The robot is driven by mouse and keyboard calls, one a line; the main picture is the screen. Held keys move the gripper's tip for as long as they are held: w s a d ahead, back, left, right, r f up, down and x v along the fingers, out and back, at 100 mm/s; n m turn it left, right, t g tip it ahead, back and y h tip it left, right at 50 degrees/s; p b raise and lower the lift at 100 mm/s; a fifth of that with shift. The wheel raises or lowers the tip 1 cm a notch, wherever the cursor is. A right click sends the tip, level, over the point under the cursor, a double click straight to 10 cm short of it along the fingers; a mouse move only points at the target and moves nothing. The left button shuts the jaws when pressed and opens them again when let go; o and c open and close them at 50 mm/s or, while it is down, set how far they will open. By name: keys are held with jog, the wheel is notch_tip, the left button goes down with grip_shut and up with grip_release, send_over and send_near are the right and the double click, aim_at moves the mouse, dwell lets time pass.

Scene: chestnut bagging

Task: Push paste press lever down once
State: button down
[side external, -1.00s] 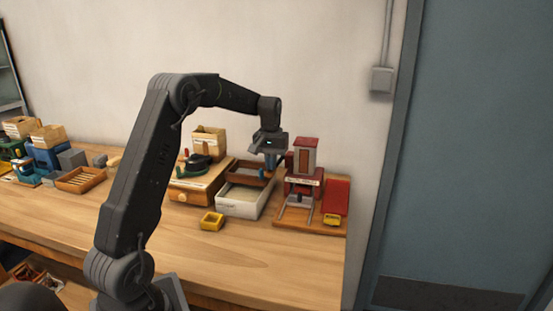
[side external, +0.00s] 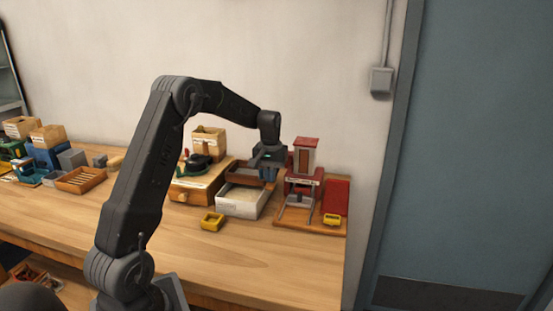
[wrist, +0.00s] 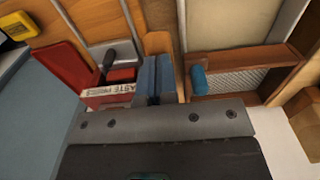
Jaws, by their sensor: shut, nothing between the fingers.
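The red and grey paste press (side external: 304,168) stands on a wooden base near the right end of the bench. Its lettered front label (wrist: 108,92) shows in the wrist view. A dark knob on a rod (wrist: 108,60), seemingly the lever, rises beside that label. My gripper (side external: 269,174) is just left of the press in the side view, above the trays. In the wrist view its blue fingers (wrist: 156,76) are together and empty, beside the label and apart from the knob. I cannot tell the lever's height.
A brown tray (wrist: 272,52) with a mesh insert and a blue handle (wrist: 199,80) lies close to my fingers. A white bin (side external: 240,205) stands in front. A red panel (side external: 337,192) adjoins the press. The front bench top is clear.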

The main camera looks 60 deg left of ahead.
jog(key=shift+f, duration=0.1)
jog(key=shift+f, duration=0.45)
notch_tip(320, 180, up, 10)
jog(key=shift+w+a, duration=0.25)
jog(key=shift+a, duration=0.05)
dwell(0.4)
dwell(0.4)
jog(key=shift+r, duration=2.5)
